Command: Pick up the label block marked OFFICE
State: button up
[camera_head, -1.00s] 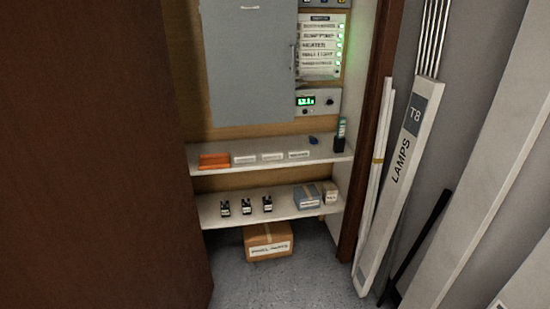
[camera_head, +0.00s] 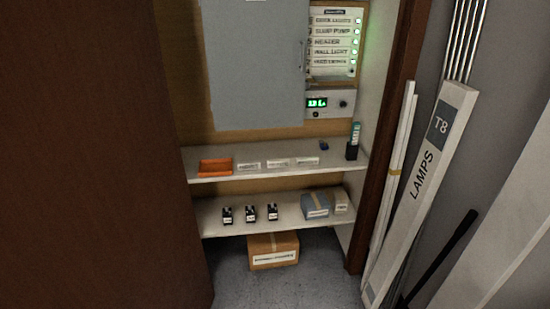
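Several small white label blocks lie in a row on the upper shelf in the head view: a left one (camera_head: 248,165), a middle one (camera_head: 278,162) and a right one (camera_head: 307,160). Their print is too small to read, so I cannot tell which is marked OFFICE. An orange tray (camera_head: 215,166) sits to their left on the same shelf (camera_head: 345,165). My gripper is not in view.
A grey cabinet door (camera_head: 255,60) and a labelled panel (camera_head: 333,45) are above the shelf. Black devices (camera_head: 250,214) and small boxes (camera_head: 315,205) stand on the lower shelf. A carton (camera_head: 273,250) is on the floor. A brown door (camera_head: 90,150) fills the left; a LAMPS box (camera_head: 425,180) leans at right.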

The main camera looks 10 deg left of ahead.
aim_at(280, 163)
jog(key=i, duration=1.1)
jog(key=z, duration=0.45)
jog(key=k, duration=0.15)
jog(key=u, duration=2.85)
jog(key=i, duration=0.55)
